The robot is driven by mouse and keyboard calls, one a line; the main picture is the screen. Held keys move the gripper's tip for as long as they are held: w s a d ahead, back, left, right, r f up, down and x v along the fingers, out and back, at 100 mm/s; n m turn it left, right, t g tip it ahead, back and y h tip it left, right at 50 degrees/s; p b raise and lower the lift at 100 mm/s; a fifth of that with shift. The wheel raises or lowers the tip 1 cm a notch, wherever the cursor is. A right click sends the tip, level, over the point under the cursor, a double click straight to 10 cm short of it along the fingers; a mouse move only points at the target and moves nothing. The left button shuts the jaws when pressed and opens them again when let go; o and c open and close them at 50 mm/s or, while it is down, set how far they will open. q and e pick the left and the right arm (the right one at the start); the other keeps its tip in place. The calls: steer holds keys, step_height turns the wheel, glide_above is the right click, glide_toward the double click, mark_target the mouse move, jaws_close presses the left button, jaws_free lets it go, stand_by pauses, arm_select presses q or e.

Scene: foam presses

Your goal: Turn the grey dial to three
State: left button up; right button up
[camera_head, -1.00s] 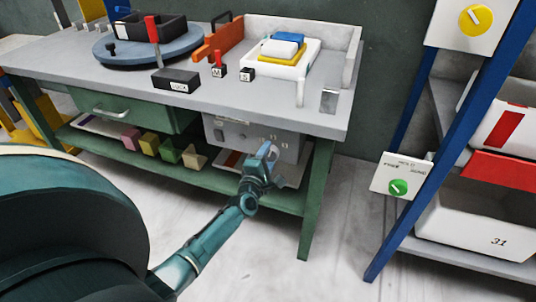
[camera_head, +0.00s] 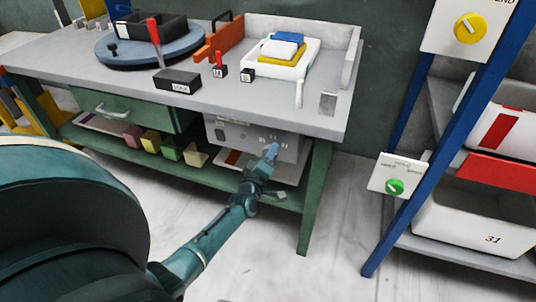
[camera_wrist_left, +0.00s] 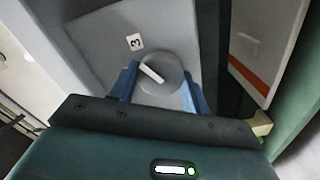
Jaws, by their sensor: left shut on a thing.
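The grey dial (camera_wrist_left: 172,68) is a round knob with a white pointer bar, on a grey panel (camera_wrist_left: 95,35). A white label with a black 3 (camera_wrist_left: 135,42) is on the panel at the dial's upper left. The pointer slants up and left; I cannot tell whether it lines up exactly with the label. My left gripper (camera_wrist_left: 160,90) has its blue fingers shut on the dial, one on each side. In the head view the left gripper (camera_head: 271,152) reaches the front of the grey box (camera_head: 228,135) under the bench and hides the dial. My right gripper is not in view.
The green bench (camera_head: 316,190) has its leg right of my left gripper, and its lower shelf holds coloured blocks (camera_head: 152,142). A blue-framed rack (camera_head: 415,170) at right carries a yellow dial (camera_head: 468,27) and a green dial (camera_head: 394,187). The floor between is clear.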

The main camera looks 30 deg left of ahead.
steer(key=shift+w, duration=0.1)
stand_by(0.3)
arm_select(q)
steer(key=o, duration=1)
steer(key=shift+s, duration=0.1)
steer(key=p+v, duration=0.2)
steer(key=v, duration=1.1)
steer(key=shift+d, duration=0.1)
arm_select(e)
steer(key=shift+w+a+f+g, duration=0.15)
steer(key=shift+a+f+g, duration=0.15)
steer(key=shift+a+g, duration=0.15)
arm_select(q)
steer(key=shift+d+r+m, duration=0.1)
steer(key=shift+m, duration=0.2)
